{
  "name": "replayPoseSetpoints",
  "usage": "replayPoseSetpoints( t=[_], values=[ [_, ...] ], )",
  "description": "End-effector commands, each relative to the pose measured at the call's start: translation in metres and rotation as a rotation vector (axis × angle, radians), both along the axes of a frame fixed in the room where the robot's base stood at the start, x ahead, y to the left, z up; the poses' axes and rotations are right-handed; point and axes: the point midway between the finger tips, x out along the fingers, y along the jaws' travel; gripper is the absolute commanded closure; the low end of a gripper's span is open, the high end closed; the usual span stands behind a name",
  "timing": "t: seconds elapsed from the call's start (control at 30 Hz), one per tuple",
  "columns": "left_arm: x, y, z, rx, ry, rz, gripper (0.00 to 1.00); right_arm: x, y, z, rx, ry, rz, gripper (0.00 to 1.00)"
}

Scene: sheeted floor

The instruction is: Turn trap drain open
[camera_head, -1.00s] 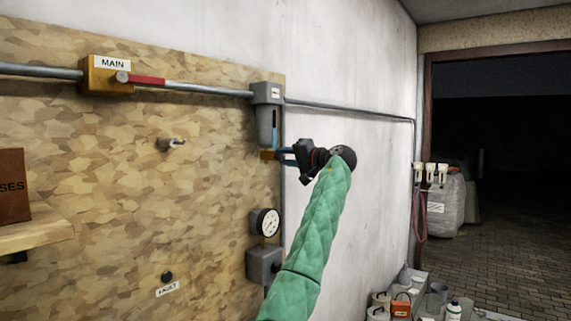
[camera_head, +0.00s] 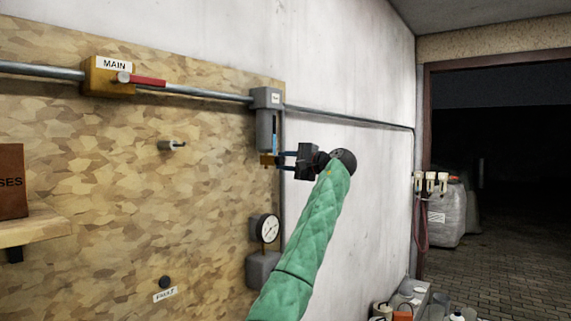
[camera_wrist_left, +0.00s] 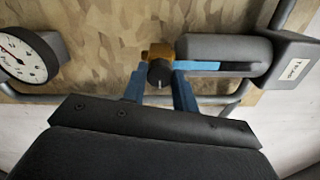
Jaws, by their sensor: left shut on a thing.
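The trap (camera_head: 266,125) is a grey cylinder hanging under a grey labelled head on the pipe. Its brass drain (camera_head: 267,160) is at the bottom, with a dark round knob (camera_wrist_left: 160,72) facing me in the left wrist view. My left gripper (camera_head: 284,160) is level with the drain, coming from the right. In the left wrist view its two blue fingers (camera_wrist_left: 160,85) stand on either side of the knob, shut on it. A blue strip (camera_wrist_left: 205,66) runs along the trap. My right gripper is not in view.
A yellow MAIN valve (camera_head: 107,80) with a red lever sits on the pipe at left. A gauge (camera_head: 265,229) is below the trap. A peg (camera_head: 171,145), a FAULT button (camera_head: 165,282) and a shelf (camera_head: 32,230) are on the board. The wall right of the arm is clear.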

Motion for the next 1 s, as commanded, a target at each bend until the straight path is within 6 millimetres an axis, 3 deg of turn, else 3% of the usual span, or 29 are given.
replayPoseSetpoints(
  t=[0.5,0.53,0.6,1.0],
  values=[
    [0.000,-0.001,0.000,0.011,0.016,-0.001,0.94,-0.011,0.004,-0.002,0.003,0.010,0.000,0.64],
    [0.000,-0.001,0.000,0.011,0.016,-0.001,0.66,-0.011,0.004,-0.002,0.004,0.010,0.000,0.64],
    [0.000,-0.001,0.000,0.011,0.016,-0.001,0.52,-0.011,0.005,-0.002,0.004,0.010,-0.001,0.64],
    [-0.002,-0.003,-0.001,0.010,0.015,-0.001,0.50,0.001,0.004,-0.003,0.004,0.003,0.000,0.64]
  ],
)
